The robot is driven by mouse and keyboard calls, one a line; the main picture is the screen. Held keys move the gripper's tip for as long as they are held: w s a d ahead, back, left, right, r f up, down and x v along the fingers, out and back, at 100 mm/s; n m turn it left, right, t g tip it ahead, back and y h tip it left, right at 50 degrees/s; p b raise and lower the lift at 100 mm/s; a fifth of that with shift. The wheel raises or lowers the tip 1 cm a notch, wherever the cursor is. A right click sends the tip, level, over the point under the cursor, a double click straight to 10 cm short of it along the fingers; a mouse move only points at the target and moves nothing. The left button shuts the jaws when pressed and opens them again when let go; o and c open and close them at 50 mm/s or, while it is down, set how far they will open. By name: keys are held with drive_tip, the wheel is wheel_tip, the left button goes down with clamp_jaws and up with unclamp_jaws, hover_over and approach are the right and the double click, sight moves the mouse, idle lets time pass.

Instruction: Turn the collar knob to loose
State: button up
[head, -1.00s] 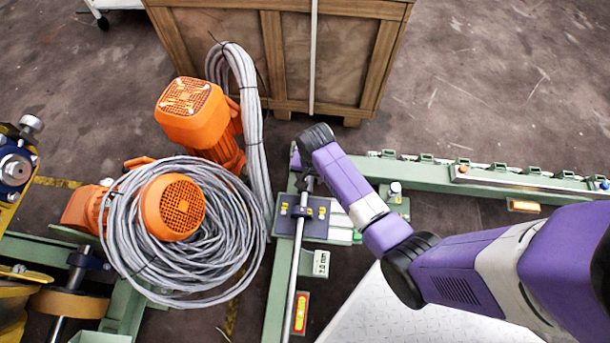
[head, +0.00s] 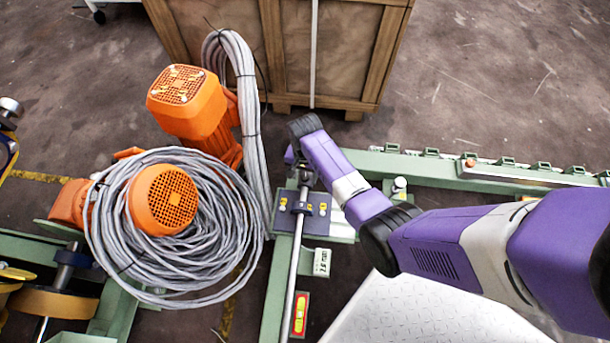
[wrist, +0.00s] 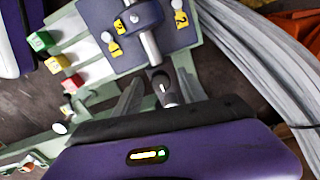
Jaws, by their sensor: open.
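A dark collar-like piece with a small light slot (wrist: 158,78) sits at the end of the steel rod (head: 293,270). It looks like the collar knob, though I cannot read its setting. In the head view it shows just below my wrist (head: 307,177). My gripper (wrist: 159,84) is open, its two grey fingers on either side of this piece; I cannot tell whether they touch it. In the head view my arm hides most of the gripper. A dark blue-grey plate (wrist: 180,36) with a rod clamp and yellow number tags lies just beyond.
Grey cable coils (head: 220,255) and orange motors (head: 165,200) stand close on the left. A wooden crate (head: 340,50) is behind. Green rails (head: 450,168) run right and toward me. Green, yellow and red blocks (wrist: 56,63) sit beside the plate.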

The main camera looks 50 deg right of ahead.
clamp_jaws()
